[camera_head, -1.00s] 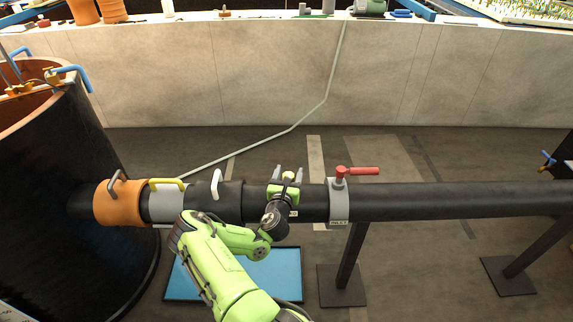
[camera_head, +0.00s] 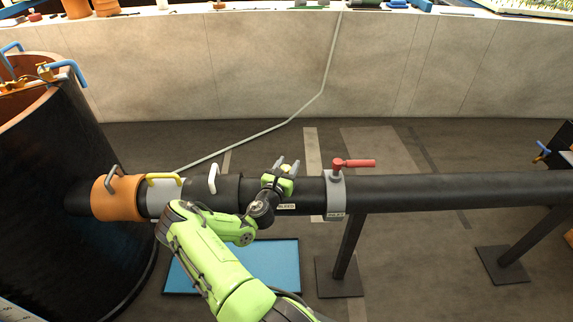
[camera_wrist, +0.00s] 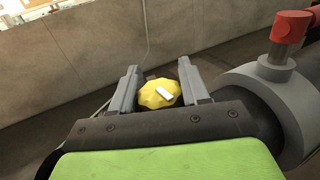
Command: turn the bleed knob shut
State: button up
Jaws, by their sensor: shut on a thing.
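The bleed knob (camera_wrist: 158,93) is yellow and lobed, with a white bar marked on its top. It sits between the two grey fingers of my gripper (camera_wrist: 159,76) in the wrist view, and the fingers are shut on it. In the head view my gripper (camera_head: 286,165) is on top of the black pipe (camera_head: 455,191), just left of the grey collar; there the knob is hidden by my gripper. A small white label (camera_head: 287,207) is on the pipe below it.
A red-handled valve (camera_head: 353,164) stands on the grey collar (camera_head: 335,198), close to the right of my gripper. A white handle (camera_head: 213,178), a yellow handle (camera_head: 164,179) and an orange collar (camera_head: 118,199) are to the left. A blue tray (camera_head: 283,260) lies below.

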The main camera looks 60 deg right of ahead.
jog(key=shift+s+m+g+b, duration=0.2)
jog(key=shift+m+g+b, duration=0.2)
jog(key=shift+m+g, duration=1.15)
jog(key=shift+r+n+g, duration=0.1)
jog(key=shift+n+g, duration=0.25)
jog(key=o, duration=0.9)
jog(key=shift+o, duration=0.2)
jog(key=w+a+p, duration=0.2)
jog(key=a, duration=1.3)
jog(key=shift+a, duration=0.35)
